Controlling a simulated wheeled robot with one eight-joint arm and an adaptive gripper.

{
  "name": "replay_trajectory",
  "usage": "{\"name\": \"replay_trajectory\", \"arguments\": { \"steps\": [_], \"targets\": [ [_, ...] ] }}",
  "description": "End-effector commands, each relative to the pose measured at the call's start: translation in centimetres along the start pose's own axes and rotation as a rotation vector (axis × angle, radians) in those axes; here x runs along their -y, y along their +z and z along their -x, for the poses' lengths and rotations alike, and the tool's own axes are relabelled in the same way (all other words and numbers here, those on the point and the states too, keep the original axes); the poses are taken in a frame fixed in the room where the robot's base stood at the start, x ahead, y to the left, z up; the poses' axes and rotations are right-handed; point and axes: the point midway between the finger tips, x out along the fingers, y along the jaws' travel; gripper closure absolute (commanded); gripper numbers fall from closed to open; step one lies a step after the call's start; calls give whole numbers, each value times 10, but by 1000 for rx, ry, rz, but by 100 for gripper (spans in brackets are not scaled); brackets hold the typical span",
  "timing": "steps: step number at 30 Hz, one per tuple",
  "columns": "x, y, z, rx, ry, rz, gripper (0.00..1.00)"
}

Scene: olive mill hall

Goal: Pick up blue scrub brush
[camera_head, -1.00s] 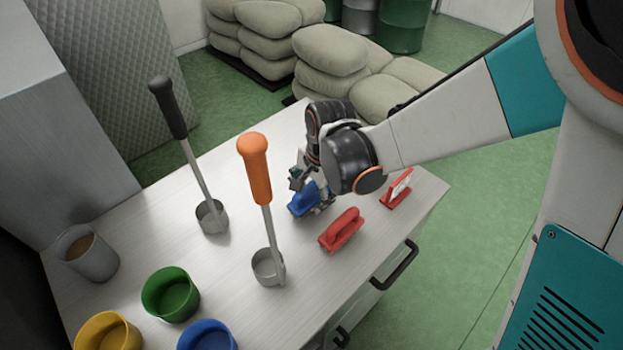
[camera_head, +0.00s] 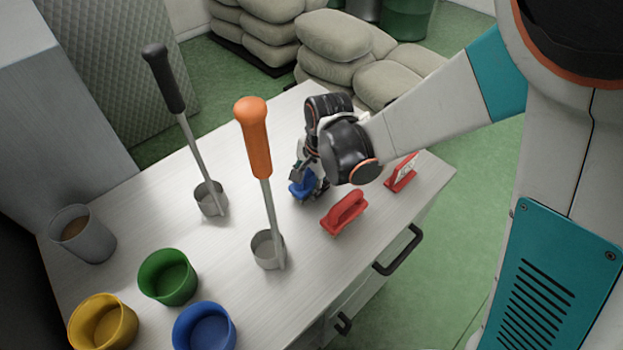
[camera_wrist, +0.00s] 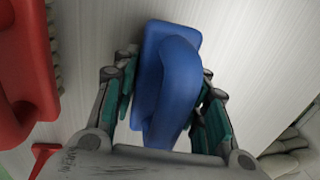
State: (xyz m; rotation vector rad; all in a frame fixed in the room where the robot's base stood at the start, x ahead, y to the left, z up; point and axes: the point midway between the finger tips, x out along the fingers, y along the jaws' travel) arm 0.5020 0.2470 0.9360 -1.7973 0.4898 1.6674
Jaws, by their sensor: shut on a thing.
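The blue scrub brush (camera_head: 301,187) is on or just above the white tabletop, partly hidden by my gripper in the head view. In the wrist view the blue brush (camera_wrist: 170,85) fills the middle, its raised handle facing the camera. My gripper (camera_head: 310,188) reaches down over it. In the wrist view my gripper (camera_wrist: 165,110) has one teal-padded finger on each side of the brush, shut on it. I cannot tell whether the brush touches the table.
Ladles with orange (camera_head: 253,140) and black (camera_head: 165,80) handles stand left. Green (camera_head: 168,277), yellow (camera_head: 103,322), blue (camera_head: 204,327) and grey (camera_head: 82,234) cups occupy the front left.

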Motion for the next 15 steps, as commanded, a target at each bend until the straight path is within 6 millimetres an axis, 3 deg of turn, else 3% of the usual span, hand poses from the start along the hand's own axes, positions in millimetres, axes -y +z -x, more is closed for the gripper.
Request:
{"name": "replay_trajectory", "arguments": {
  "steps": [8,15],
  "targets": [
    [0,0,2,0,0,0,87],
    [4,0,22,0,0,0,87]
  ]
}}
